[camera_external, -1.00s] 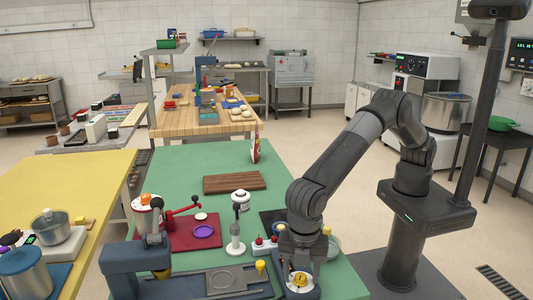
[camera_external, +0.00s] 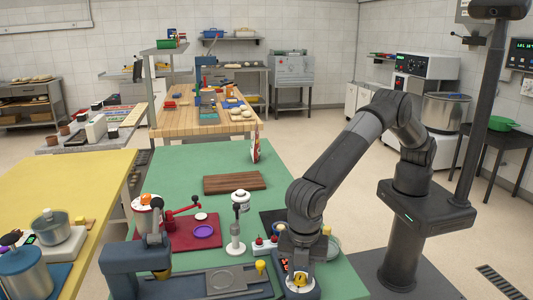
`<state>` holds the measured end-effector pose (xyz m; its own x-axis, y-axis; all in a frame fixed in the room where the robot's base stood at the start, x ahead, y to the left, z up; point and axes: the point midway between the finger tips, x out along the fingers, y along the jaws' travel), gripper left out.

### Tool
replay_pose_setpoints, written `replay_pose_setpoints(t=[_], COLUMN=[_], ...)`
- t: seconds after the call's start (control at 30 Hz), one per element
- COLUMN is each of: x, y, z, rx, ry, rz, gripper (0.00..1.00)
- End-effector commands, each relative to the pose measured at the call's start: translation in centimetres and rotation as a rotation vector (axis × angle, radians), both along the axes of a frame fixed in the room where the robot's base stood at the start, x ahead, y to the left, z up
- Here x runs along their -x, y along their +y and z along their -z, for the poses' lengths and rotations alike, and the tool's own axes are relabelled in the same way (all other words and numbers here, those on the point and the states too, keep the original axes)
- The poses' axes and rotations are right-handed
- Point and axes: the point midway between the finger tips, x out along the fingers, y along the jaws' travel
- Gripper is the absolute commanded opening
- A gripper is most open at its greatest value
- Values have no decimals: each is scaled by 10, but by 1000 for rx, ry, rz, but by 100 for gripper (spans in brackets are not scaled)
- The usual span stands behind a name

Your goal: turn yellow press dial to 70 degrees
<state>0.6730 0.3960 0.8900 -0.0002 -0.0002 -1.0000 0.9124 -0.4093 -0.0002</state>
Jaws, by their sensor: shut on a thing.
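The yellow press dial (camera_external: 300,280) sits on a dark blue-grey housing (camera_external: 304,292) at the front right of the green table. A pale ring or face shows around the yellow part. My gripper (camera_external: 300,270) points straight down over the dial and is shut on it. The fingertips partly cover the dial, and its exact angle is too small to read.
A grey press bed (camera_external: 225,280) with a blue-grey press head (camera_external: 135,262) lies to the left. The wooden board (camera_external: 234,183) lies farther back.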

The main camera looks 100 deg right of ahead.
Motion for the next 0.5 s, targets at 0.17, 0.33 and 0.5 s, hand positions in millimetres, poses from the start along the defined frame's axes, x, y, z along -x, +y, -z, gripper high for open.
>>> replay_pose_setpoints(t=[0.17, 0.33, 0.5], x=[0, 0, 0], y=[0, 0, 0], z=[0, 0, 0], rx=[0, -1, -1], ry=[0, 0, 0], rz=[80, 206, 344], gripper=[8, 8, 8])
